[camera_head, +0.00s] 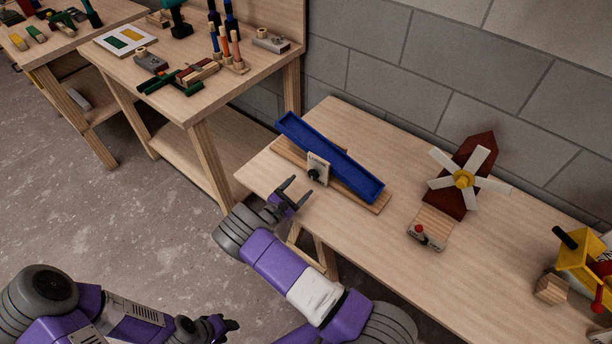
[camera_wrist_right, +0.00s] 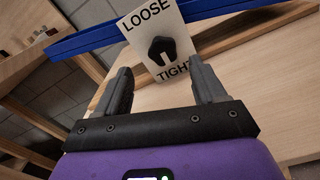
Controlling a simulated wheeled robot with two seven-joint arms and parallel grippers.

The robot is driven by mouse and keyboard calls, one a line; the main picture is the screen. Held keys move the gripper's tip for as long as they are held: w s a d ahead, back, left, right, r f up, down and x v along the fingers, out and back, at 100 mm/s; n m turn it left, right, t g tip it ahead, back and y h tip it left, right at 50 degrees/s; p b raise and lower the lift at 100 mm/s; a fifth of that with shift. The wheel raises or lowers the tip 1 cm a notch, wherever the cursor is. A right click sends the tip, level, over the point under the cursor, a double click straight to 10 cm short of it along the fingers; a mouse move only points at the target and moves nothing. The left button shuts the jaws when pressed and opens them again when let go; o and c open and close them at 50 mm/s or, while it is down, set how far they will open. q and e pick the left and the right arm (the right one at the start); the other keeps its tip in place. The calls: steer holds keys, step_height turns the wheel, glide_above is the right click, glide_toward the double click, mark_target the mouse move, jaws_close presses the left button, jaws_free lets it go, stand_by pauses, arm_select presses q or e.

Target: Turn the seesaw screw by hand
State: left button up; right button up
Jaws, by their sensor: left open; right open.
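The seesaw is a blue trough-like beam (camera_head: 335,160) on a wooden base (camera_head: 372,201), tilted down to the right in the head view. A pale plate (camera_head: 319,166) stands at its front with a black screw knob (camera_head: 313,175). In the right wrist view the plate (camera_wrist_right: 183,22) reads LOOSE above and TIGHT below, with the black knob (camera_wrist_right: 162,50) between. My right gripper (camera_head: 293,192) is open and empty, in front of the knob and apart from it; its two fingers (camera_wrist_right: 163,88) frame the space below the knob. My left gripper (camera_head: 231,325) is low at the bottom, away from the table.
A windmill model (camera_head: 463,180) with a red lever box (camera_head: 426,237) stands right of the seesaw. A yellow toy (camera_head: 580,260) and a wooden block (camera_head: 551,289) are at the far right. Another bench (camera_head: 187,101) with tools stands behind left.

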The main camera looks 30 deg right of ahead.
mark_target(312, 176)
steer(key=b+x, duration=0.1)
steer(key=x, duration=0.5)
steer(key=shift+s+d, duration=0.15)
steer(key=shift+d, duration=0.05)
steer(key=shift+c, duration=0.2)
steer(key=c, duration=1)
